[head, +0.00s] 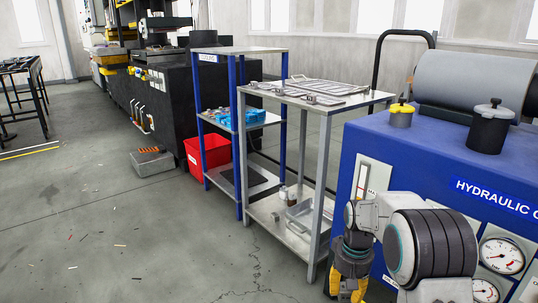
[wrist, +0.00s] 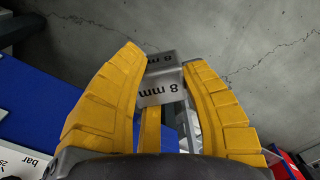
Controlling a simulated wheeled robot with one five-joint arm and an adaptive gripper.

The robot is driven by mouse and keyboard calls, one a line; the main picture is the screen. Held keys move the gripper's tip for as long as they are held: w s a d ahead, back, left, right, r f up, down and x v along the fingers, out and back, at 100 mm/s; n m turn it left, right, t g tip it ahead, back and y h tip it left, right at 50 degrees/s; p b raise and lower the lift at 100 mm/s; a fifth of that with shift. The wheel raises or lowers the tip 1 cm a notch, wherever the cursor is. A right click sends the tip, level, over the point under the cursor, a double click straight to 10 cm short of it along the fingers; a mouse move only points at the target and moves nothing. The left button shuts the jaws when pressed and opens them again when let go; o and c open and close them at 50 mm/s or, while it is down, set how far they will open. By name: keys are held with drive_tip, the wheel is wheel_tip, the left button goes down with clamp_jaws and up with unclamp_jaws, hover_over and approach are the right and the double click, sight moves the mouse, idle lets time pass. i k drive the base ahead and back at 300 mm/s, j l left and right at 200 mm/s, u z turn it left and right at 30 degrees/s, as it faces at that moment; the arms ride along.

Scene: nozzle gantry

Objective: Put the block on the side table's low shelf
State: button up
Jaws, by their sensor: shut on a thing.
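My gripper (head: 345,285) is low in front of the blue hydraulic cabinet in the head view, right of the grey metal side table (head: 330,110). In the wrist view my gripper (wrist: 162,58) has its yellow fingers shut on a grey block (wrist: 165,92) marked "8 mm". I cannot make out the block in the head view. The table's low shelf (head: 267,212) is near the floor, left of my gripper and apart from it. A grey tray-like part and small metal pieces lie on it. The table's top holds flat metal parts.
A blue-posted rack (head: 238,130) with blue parts stands behind the table, and a red bin (head: 208,152) beside it. The hydraulic cabinet (head: 400,160) is close on the right. Open floor spreads at left, with small scraps.

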sight(264, 210)
drive_tip(key=i+j+u, duration=0.5)
drive_tip(key=i+u, duration=0.6)
drive_tip(key=i, duration=0.2)
drive_tip(key=i+u, duration=0.1)
drive_tip(key=i, duration=0.65)
drive_tip(key=i+l+u, duration=0.1)
drive_tip(key=i, duration=0.6)
drive_tip(key=i+l+u, duration=0.25)
drive_tip(key=i, duration=0.15)
drive_tip(key=i+l+u, duration=0.1)
drive_tip(key=i+u, duration=0.2)
drive_tip(key=i, duration=0.15)
